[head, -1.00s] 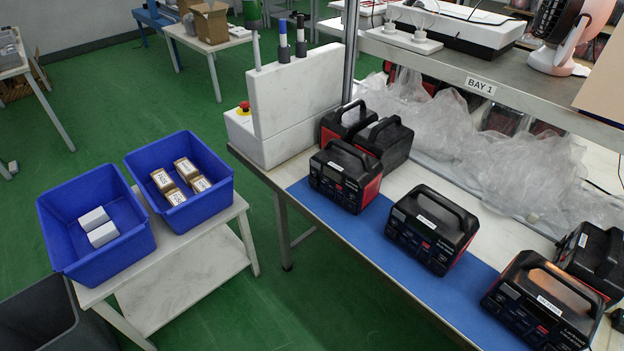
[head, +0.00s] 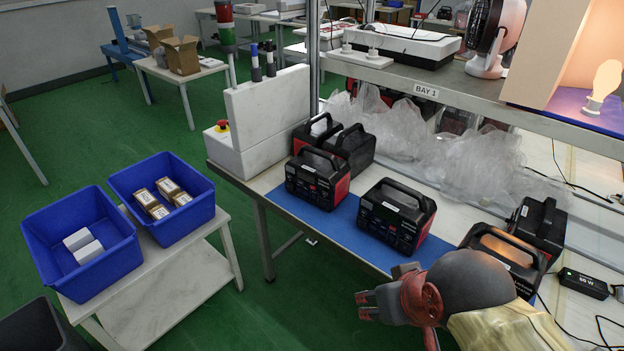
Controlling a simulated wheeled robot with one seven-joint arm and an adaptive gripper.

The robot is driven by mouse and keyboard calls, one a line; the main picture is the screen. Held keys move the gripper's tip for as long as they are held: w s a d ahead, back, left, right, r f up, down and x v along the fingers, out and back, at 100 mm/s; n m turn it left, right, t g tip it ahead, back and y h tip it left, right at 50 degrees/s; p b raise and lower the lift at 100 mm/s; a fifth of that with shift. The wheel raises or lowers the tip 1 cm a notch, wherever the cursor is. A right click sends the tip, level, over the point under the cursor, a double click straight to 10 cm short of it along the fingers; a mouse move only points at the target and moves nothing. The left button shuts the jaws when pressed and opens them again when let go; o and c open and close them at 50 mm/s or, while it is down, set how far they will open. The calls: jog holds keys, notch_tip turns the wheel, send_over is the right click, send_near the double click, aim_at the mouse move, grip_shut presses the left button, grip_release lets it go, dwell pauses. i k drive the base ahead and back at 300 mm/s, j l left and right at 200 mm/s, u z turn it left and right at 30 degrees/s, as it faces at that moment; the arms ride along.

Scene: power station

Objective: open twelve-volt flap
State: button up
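Several black-and-red power stations with top handles stand on the bench. Three are in a front row on a blue mat (head: 352,228): a left one (head: 318,182), a middle one (head: 396,218) and a right one (head: 508,262), partly hidden by my arm. Their front panels face the near side, but a twelve-volt flap is too small to make out on any of them. My gripper (head: 364,305) is at the lower right, pointing left, at the near side of the bench and below the middle station in the picture. It appears empty; its finger gap is unclear.
Further stations (head: 350,150) stand behind the row. A shelf marked BAY 1 (head: 440,93) overhangs the bench's back, with clear plastic wrap beneath. Blue bins (head: 85,245) sit on a low white table at left. Green floor lies clear between table and bench.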

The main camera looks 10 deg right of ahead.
aim_at(317, 173)
jog(key=i+j, duration=0.3)
jog(key=j, duration=0.15)
jog(key=i+j, duration=0.65)
jog(key=j, duration=0.2)
